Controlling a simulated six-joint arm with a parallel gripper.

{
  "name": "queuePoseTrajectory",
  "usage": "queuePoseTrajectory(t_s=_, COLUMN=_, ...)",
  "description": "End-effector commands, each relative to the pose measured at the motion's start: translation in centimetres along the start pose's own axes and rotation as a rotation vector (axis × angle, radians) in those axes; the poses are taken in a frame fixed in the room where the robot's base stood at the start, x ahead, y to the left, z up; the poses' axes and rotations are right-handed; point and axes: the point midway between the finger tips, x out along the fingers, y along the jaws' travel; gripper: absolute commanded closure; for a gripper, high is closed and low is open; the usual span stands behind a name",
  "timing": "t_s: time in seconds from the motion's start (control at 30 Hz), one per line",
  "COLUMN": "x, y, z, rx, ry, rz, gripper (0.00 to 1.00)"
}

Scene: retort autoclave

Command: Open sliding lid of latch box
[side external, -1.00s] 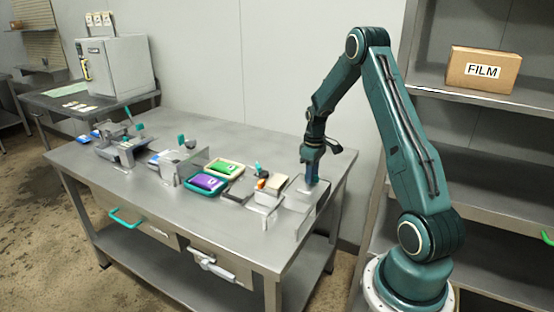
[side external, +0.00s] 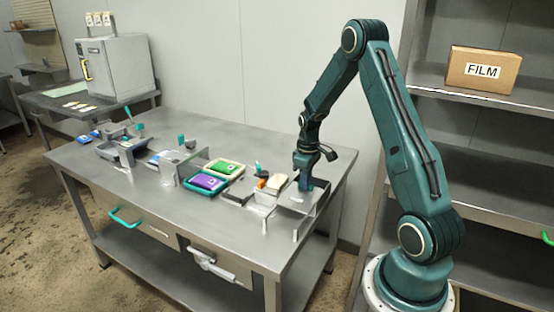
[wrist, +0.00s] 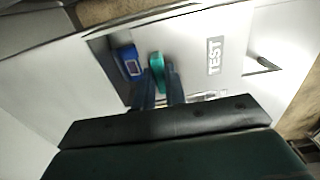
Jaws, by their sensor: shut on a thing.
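The latch box (side external: 283,222) stands at the right end of the steel table, and my gripper (side external: 303,188) reaches down onto it from above. In the wrist view its grey sliding lid (wrist: 228,30) carries a "TEST" label. A teal handle (wrist: 156,62) sits between the two fingers of my gripper (wrist: 161,72), which is shut on it. Left of the handle there is an open gap in the box, with a blue packet (wrist: 130,63) inside. My wrist body covers the lower part of the wrist view.
Green (side external: 225,167) and purple (side external: 207,183) packs lie in trays left of the box. A small block with an orange part (side external: 262,184) stands close by. The table's back strip is clear. A shelf with a FILM carton (side external: 482,70) stands at the right.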

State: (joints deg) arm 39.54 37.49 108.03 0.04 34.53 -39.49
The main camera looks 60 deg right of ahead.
Motion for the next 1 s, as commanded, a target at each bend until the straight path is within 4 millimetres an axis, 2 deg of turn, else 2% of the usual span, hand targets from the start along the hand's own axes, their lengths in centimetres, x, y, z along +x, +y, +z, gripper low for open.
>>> queuePoseTrajectory(t_s=0.1, x=-0.1, y=-2.6, z=-0.1, rx=-0.007, ry=0.001, rz=-0.001, gripper=1.00)
queuePoseTrajectory(t_s=0.3, x=-0.1, y=-6.0, z=-0.1, rx=-0.006, ry=0.003, rz=0.001, gripper=1.00)
queuePoseTrajectory(t_s=0.43, x=-0.1, y=-6.7, z=-0.1, rx=-0.003, ry=0.004, rz=0.001, gripper=1.00)
queuePoseTrajectory(t_s=0.7, x=-0.1, y=-6.7, z=-0.1, rx=-0.002, ry=0.004, rz=0.001, gripper=1.00)
queuePoseTrajectory(t_s=0.73, x=-0.1, y=-6.6, z=-0.1, rx=-0.002, ry=0.004, rz=0.001, gripper=0.82)
queuePoseTrajectory(t_s=0.8, x=-0.1, y=-6.6, z=-0.1, rx=-0.001, ry=0.004, rz=0.001, gripper=0.68)
queuePoseTrajectory(t_s=0.83, x=-0.1, y=-6.6, z=-0.1, rx=-0.001, ry=0.004, rz=0.001, gripper=0.65)
queuePoseTrajectory(t_s=1.0, x=-0.1, y=-6.6, z=0.0, rx=-0.001, ry=0.002, rz=0.000, gripper=0.65)
